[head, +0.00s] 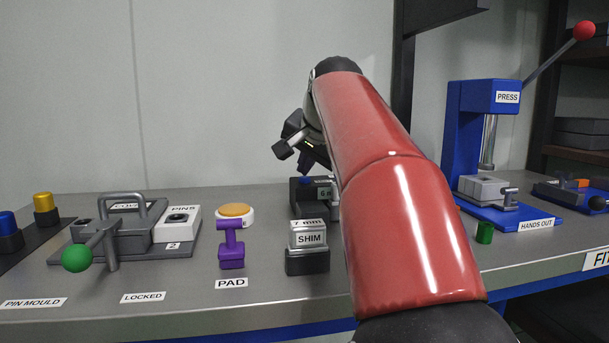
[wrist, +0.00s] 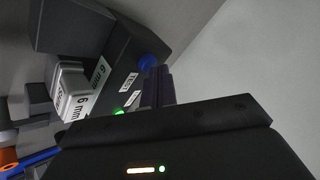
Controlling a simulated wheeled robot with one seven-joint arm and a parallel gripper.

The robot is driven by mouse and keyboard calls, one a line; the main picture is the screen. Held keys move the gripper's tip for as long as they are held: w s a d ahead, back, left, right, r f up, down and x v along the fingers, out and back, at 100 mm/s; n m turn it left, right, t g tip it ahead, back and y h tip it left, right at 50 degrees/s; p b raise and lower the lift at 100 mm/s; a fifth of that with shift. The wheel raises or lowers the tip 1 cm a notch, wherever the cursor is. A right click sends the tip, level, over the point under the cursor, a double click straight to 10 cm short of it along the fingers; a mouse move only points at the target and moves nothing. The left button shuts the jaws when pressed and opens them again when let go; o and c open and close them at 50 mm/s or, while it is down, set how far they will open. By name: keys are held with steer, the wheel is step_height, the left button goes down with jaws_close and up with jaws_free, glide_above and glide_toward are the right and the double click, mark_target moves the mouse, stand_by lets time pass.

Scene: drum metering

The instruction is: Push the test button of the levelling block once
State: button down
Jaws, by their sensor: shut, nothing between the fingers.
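The levelling block (head: 300,205) is a dark block behind the shim stand, partly hidden by my red arm. In the wrist view the dark block (wrist: 122,52) carries a "TEST" label and a round blue button (wrist: 147,62) near its edge. The button also shows in the head view (head: 306,181). A small green light (wrist: 119,112) glows on the block. My gripper (wrist: 163,72) is shut and empty, its fingertips close beside the blue button. I cannot tell whether they touch it. In the head view my gripper (head: 318,166) points down over the block.
A 6 mm shim (wrist: 78,98) sits against the block. In front stands the 7 mm shim (head: 308,238).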

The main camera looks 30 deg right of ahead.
mark_target(306, 183)
steer(key=shift+r+p, duration=0.65)
steer(key=shift+r, duration=0.05)
step_height(306, 183, up, 5)
steer(key=p, duration=0.5)
stand_by(0.6)
